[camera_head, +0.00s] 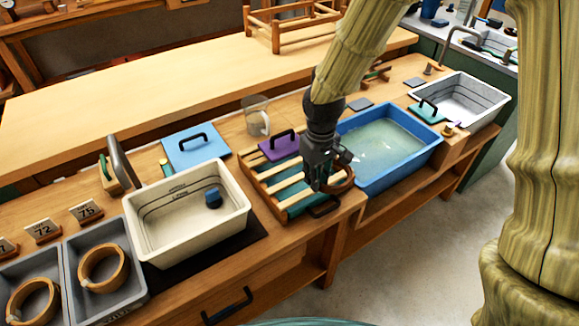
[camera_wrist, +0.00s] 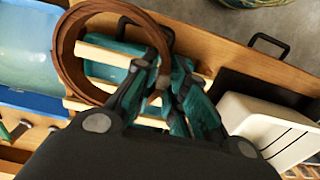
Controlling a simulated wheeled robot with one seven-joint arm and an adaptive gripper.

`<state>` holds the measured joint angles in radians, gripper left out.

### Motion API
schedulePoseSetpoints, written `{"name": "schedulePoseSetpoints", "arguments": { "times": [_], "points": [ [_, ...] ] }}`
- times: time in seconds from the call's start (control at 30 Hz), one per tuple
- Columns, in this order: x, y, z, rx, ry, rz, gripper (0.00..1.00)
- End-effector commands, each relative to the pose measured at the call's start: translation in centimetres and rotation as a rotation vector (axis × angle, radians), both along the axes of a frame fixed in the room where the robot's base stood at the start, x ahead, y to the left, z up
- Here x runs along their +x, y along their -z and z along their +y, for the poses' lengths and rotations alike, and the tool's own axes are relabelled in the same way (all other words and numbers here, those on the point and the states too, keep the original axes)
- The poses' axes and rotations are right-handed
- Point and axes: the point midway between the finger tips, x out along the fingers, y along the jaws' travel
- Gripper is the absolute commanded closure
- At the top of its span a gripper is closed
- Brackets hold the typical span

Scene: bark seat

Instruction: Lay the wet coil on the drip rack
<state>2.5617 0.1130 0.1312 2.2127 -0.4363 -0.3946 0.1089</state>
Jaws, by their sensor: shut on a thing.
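A brown bark coil (camera_wrist: 72,45) is held in my gripper (camera_wrist: 168,95), whose fingers are shut on one side of its ring in the wrist view. In the head view the coil (camera_head: 342,180) shows beside my gripper (camera_head: 325,182), over the right part of the drip rack. The drip rack (camera_head: 262,187) has pale wooden slats over a teal tray, and it shows under the coil in the wrist view (camera_wrist: 95,52). I cannot tell whether the coil touches the slats.
A blue basin of water (camera_head: 390,145) stands right of the rack. A cream basin (camera_head: 190,215) with a dark blue block stands left. A purple pad with a handle (camera_head: 280,147) lies on the rack's far end. Grey trays with coils (camera_head: 103,270) stand at the lower left.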

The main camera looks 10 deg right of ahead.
Motion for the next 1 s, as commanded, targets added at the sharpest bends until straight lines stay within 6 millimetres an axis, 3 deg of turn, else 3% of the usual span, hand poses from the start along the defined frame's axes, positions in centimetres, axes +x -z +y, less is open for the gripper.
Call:
{"name": "schedulePoseSetpoints", "arguments": {
  "times": [0.4,0.73,1.0],
  "points": [
    [6.3,0.6,4.3,0.000,-0.002,0.000,1.00],
    [7.8,0.9,5.3,0.000,-0.002,0.001,1.00],
    [7.6,3.9,5.2,0.000,-0.002,0.002,1.00]
  ]
}}
